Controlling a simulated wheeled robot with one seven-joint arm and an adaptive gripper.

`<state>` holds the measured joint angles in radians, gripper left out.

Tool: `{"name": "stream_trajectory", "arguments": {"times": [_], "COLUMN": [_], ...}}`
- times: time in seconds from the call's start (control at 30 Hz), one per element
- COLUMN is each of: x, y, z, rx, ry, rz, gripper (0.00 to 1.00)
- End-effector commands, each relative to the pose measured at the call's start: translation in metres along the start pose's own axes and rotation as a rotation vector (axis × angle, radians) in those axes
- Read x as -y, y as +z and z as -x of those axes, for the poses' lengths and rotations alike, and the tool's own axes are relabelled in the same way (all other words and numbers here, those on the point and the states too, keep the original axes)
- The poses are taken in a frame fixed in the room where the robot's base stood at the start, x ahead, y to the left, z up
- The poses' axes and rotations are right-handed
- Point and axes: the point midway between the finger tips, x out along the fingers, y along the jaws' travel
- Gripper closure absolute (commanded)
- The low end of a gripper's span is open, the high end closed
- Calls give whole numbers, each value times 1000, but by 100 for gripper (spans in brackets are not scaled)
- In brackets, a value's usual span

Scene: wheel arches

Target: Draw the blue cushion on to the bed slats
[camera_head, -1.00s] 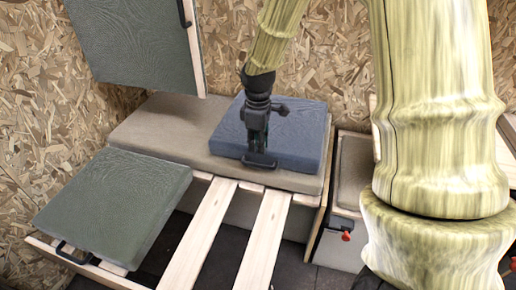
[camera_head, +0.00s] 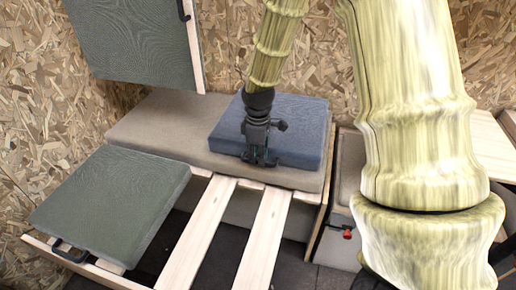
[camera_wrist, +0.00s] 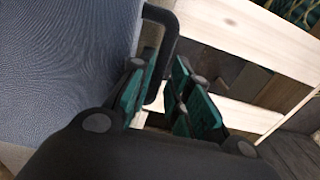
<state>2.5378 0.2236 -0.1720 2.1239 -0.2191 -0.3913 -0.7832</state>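The blue cushion (camera_head: 300,125) lies flat on the beige bench pad at the back of the bed, and its side fills the left of the wrist view (camera_wrist: 60,60). Its black loop handle (camera_wrist: 163,25) is on the front edge. My gripper (camera_head: 260,162) points down at that edge. In the wrist view its green-padded fingers (camera_wrist: 160,95) are apart, with the handle bar between them. I cannot tell whether either pad touches the bar. The pale wooden bed slats (camera_head: 200,232) run forward from the bench, with open gaps between them.
A green cushion (camera_head: 110,200) with a black handle lies left of the slats. A green panel (camera_head: 135,40) hangs above the beige pad (camera_head: 150,130). A cabinet with a red knob (camera_head: 347,234) stands right of the bench. Chipboard walls close the back and left.

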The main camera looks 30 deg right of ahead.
Motion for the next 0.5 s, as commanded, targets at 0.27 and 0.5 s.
{"name": "stream_trajectory", "arguments": {"times": [0.27,0.5], "x": [0,0], "y": [0,0], "z": [-32,-38], "rx": [1,0], "ry": [-1,0], "rz": [0,0], "gripper": [81,81]}}
